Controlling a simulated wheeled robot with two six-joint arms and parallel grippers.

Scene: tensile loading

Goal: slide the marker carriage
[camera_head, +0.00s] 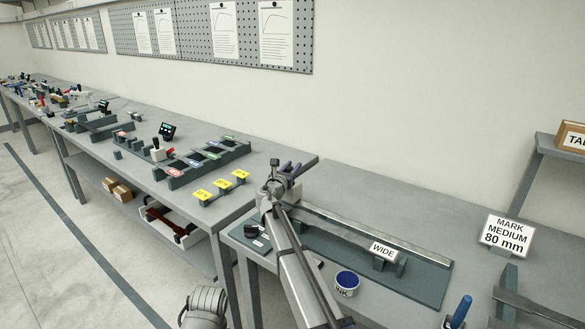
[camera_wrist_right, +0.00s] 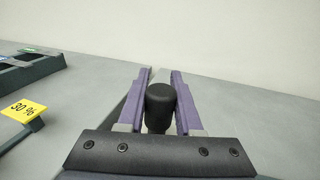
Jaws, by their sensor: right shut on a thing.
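My right gripper (camera_head: 288,174) is at the far left end of a long base plate (camera_head: 425,288) on the near bench. In the right wrist view its two purple fingers (camera_wrist_right: 160,104) stand on either side of a black rounded knob (camera_wrist_right: 160,96) and are shut on it. The knob appears to be the handle of the marker carriage; the carriage body is hidden by the gripper. A pale straight rail (camera_head: 385,240) runs along the back of the plate from near the gripper to the lower right.
A grey specimen strip (camera_head: 340,229) and a "WIDE" label (camera_head: 382,250) are on the plate. A blue ink pot (camera_head: 347,283) stands in front. A "MARK MEDIUM 80 mm" sign (camera_head: 505,235) stands right. Yellow percentage tags (camera_head: 221,184) are on the bench to the left.

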